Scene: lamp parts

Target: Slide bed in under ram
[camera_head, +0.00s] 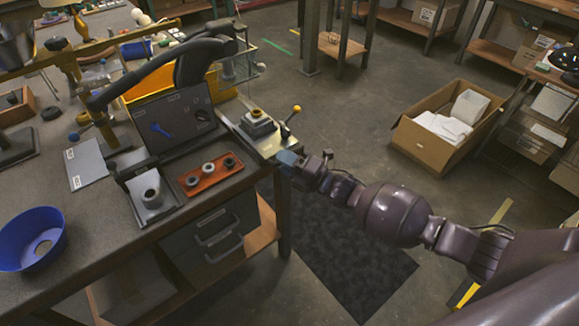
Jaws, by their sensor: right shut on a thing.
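The bed (240,127) looks to be the flat pale metal slide at the right edge of the bench. A grey stepped block with a dark ring on top (257,121) sits on it, beside a lever with a yellow knob (296,108). My right gripper (287,158) is at the bed's near right end and is shut on it; its bluish fingertips are small, and the exact grip is hard to see. The ram cannot be told clearly among the dark machine parts behind the bed. My left gripper is not in view.
A red tray (210,190) with several round parts lies left of the bed, near a dark panel (170,125) and a blue bowl (20,262). A yellow bin (170,84) stands behind.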

